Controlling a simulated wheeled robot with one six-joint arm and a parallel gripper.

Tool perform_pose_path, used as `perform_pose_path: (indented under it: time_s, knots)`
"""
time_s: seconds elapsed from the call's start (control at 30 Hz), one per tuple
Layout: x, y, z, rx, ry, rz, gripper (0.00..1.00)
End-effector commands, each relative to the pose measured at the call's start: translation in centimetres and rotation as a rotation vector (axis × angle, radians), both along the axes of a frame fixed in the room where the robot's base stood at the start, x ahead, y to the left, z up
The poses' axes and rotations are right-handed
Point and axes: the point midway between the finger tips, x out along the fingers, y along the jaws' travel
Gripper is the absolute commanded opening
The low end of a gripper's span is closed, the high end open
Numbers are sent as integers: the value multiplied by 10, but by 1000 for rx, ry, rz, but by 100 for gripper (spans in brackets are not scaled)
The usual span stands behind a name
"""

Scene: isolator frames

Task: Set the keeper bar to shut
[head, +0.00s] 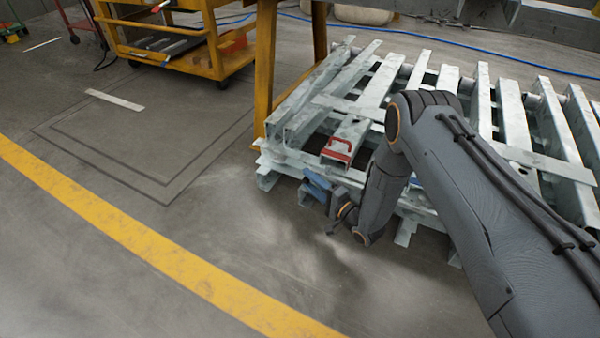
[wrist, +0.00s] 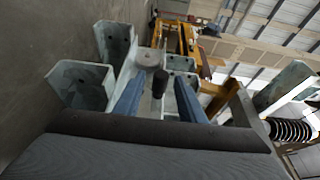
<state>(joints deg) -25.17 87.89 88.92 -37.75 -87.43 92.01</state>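My gripper (head: 317,187) is low at the front left corner of the pale metal frames, with its blue fingers beside the frame ends. In the wrist view my gripper (wrist: 159,92) has its two blue fingers apart, with a clear gap on either side of a short dark knob (wrist: 160,80). The knob shows in that gap, in front of a round grey disc (wrist: 150,60); I cannot tell how deep between the fingers it is. I cannot tell for sure which part is the keeper bar, nor its position.
Stacked pale metal frames (head: 505,110) fill the right side. A yellow post (head: 265,65) stands at their left end, and a yellow cart (head: 185,45) is behind. A blue hose (head: 440,48) runs across the floor behind.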

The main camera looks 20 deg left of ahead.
Motion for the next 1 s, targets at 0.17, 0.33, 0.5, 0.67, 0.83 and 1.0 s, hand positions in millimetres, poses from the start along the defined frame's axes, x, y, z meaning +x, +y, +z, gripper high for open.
perform_pose_path:
  time_s: [0.17,0.33,0.5,0.67,0.83,1.0]
  knots:
    - [14,26,-2,0,-4,2,37]
    - [22,44,-1,0,-2,2,37]
    - [24,52,0,0,-1,4,37]
    - [24,52,1,0,-1,3,37]
    - [24,51,0,0,-1,3,18]
    - [24,51,0,0,-1,3,0]
